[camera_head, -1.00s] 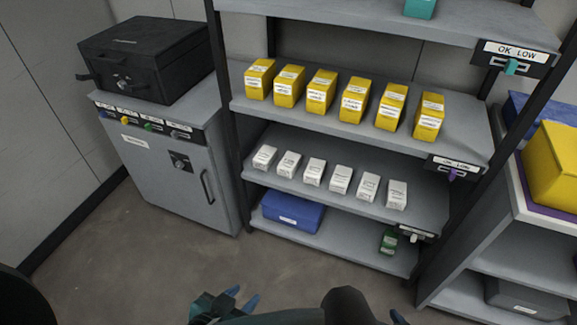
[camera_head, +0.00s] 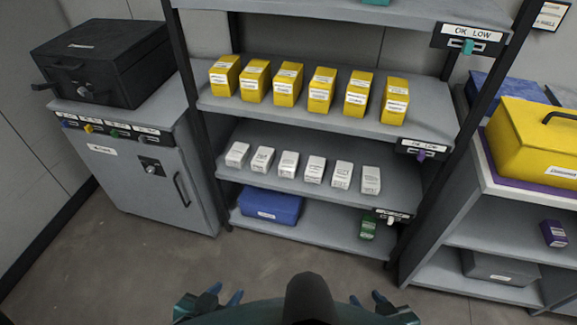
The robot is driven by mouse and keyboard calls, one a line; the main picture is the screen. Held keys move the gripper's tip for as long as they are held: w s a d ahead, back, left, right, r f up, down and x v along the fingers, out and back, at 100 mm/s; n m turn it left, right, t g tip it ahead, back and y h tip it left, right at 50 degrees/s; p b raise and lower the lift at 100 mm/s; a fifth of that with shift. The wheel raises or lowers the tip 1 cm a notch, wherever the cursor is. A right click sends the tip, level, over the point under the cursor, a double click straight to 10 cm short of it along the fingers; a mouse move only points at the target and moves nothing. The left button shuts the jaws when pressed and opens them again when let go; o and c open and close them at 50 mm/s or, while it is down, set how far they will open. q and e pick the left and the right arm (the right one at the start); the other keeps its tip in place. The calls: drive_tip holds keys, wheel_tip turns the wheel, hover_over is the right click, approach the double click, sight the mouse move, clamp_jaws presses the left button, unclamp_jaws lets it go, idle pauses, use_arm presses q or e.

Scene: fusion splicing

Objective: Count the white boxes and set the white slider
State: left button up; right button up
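Several small white boxes (camera_head: 314,170) stand in one row on the shelf below the yellow boxes. The white slider (camera_head: 391,222) is on a small label plate (camera_head: 385,213) at the right front end of that shelf. The plate's text is too small to read. My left gripper (camera_head: 225,294) is low in the view, over the floor in front of the rack, with its blue fingertips apart and nothing between them. My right gripper (camera_head: 367,299) is also low, to its right, with fingertips apart and empty. Both are well away from the boxes and slider.
Yellow boxes (camera_head: 321,90) fill the shelf above, with a purple slider (camera_head: 421,155) at its end. A teal slider (camera_head: 468,47) is higher up. A blue bin (camera_head: 270,205) and green box (camera_head: 368,229) sit below. A grey cabinet (camera_head: 135,185) stands left. Floor ahead is clear.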

idle(0.5)
drive_tip(key=shift+s, duration=0.1)
drive_tip(key=shift+s+f, duration=0.15)
idle(0.6)
drive_tip(key=shift+w+r, duration=0.2)
drive_tip(key=shift+w, duration=0.1)
drive_tip(key=shift+s+f, duration=0.2)
drive_tip(key=shift+s, duration=0.1)
idle(0.8)
drive_tip(key=shift+w+r, duration=0.2)
drive_tip(key=shift+w, duration=0.1)
idle(0.4)
drive_tip(key=shift+s+f, duration=0.2)
drive_tip(key=shift+s, duration=0.1)
idle(0.5)
